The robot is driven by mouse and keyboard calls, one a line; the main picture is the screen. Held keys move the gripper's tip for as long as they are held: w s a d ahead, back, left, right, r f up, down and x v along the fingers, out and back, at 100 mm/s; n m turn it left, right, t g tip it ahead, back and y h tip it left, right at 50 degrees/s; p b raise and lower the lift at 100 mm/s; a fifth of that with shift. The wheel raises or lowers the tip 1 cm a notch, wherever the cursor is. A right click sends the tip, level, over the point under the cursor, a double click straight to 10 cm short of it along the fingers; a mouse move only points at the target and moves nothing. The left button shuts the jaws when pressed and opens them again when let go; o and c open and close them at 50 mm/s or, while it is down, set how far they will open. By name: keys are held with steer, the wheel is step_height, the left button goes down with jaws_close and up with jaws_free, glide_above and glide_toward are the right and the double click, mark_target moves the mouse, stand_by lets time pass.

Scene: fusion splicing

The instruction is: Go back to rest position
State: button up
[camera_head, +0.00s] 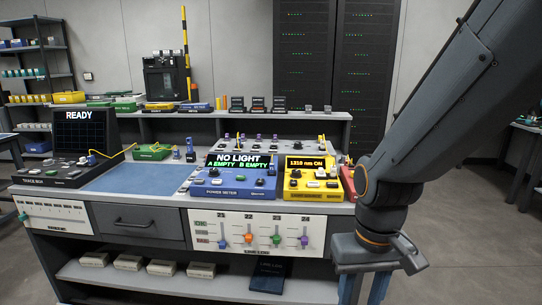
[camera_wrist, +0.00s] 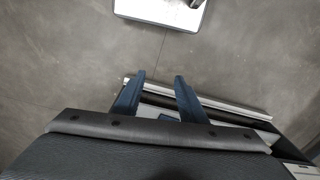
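My gripper (camera_head: 364,288) hangs at the front right corner of the bench, pointing down. In the wrist view its two blue fingers (camera_wrist: 160,82) are spread apart with nothing between them. Below them are grey floor and a long light-edged bar or panel. The blue power meter (camera_head: 236,184) reads "NO LIGHT, A EMPTY, B EMPTY". To its right, the yellow light source (camera_head: 312,186) reads "1310 nm ON". The trace box (camera_head: 66,174) at the left shows "READY". My arm hides part of the bench's right end.
A blue mat (camera_head: 135,181) lies clear on the bench top. A shelf (camera_head: 200,282) below holds white boxes. Dark racks (camera_head: 335,70) stand behind. Open floor (camera_head: 470,240) lies to the right.

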steer(key=shift+m, duration=0.4)
steer(key=d+r+p, duration=0.1)
steer(key=p, duration=0.1)
steer(key=d+r+p, duration=0.2)
steer(key=shift+s, duration=0.3)
stand_by(3.1)
